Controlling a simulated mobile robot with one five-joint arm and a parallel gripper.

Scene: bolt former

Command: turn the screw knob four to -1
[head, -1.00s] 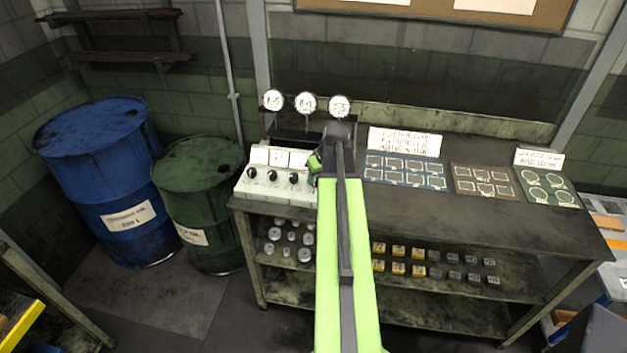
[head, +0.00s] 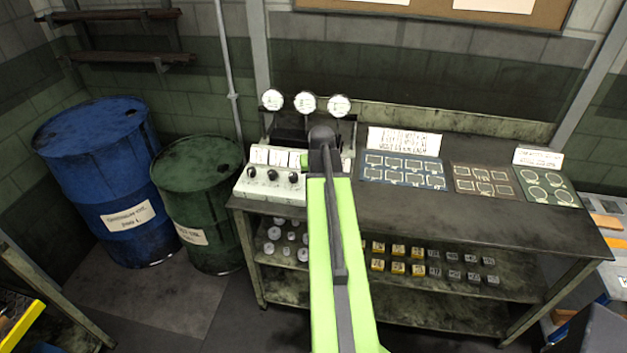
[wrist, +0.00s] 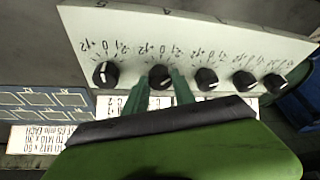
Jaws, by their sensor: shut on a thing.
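The white sloped control panel (head: 262,188) stands at the left end of the bench, with black screw knobs in a row. In the wrist view the panel (wrist: 130,35) appears upside down, with number scales above the knobs. Screw knob four (wrist: 162,75) is second from the left there. My gripper (wrist: 160,88) has its green fingers on either side of this knob and is shut on it. The exact pointer reading is too small to tell. In the head view my arm hides knob four and the panel's right part.
Neighbouring knobs (wrist: 104,73) and (wrist: 206,79) sit close on both sides of the fingers. Round gauges (head: 305,103) stand behind the panel. Marked mats (head: 402,171) lie to the right on the bench (head: 450,215). Green and blue drums (head: 198,200) stand left.

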